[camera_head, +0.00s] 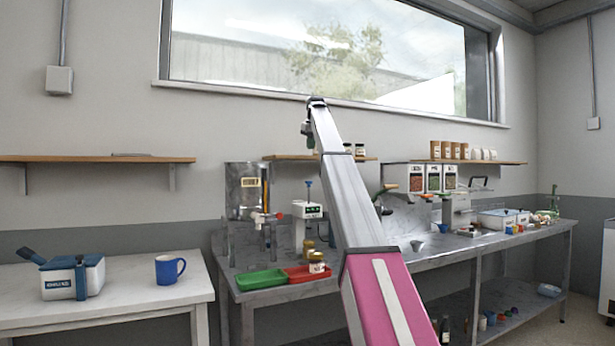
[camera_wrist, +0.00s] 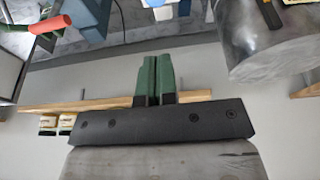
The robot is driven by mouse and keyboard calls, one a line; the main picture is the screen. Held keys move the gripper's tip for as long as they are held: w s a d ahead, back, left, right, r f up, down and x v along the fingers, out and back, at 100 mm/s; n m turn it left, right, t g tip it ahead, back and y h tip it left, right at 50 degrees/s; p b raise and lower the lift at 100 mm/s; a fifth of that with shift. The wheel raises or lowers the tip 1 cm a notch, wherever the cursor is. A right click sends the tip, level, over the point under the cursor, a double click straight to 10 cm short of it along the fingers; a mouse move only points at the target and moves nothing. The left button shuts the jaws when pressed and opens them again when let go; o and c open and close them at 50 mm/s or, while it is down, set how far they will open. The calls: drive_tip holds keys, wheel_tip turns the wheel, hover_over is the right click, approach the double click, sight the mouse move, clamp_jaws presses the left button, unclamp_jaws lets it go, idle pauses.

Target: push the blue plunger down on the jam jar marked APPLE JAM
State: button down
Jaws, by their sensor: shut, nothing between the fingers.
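My gripper (camera_wrist: 155,78) shows in the wrist view with its two green fingers side by side, shut and empty. In the head view my arm rises high, and the gripper end (camera_head: 309,132) is a small dark shape in front of the wall below the window, well above the bench. A jar with a pale label (camera_head: 317,262) stands at the red tray, and another jar (camera_head: 308,246) stands behind it. A white device with a blue-topped upright rod (camera_head: 309,190) stands behind the jars. The jar labels are too small to read, so I cannot tell which is APPLE JAM.
A green tray (camera_head: 262,280) and red tray (camera_head: 298,275) lie at the bench's front left. A metal dispenser (camera_head: 245,192) stands behind. My arm hides part of the bench. A blue mug (camera_head: 169,269) and a blue-and-white box (camera_head: 72,278) sit on the left table. Shelves hang above.

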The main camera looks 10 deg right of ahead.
drive_tip(key=shift+f, duration=0.1)
drive_tip(key=x, duration=1.3)
drive_tip(key=shift+s+d+f, duration=0.15)
drive_tip(key=shift+s+f, duration=0.15)
drive_tip(key=shift+f, duration=0.2)
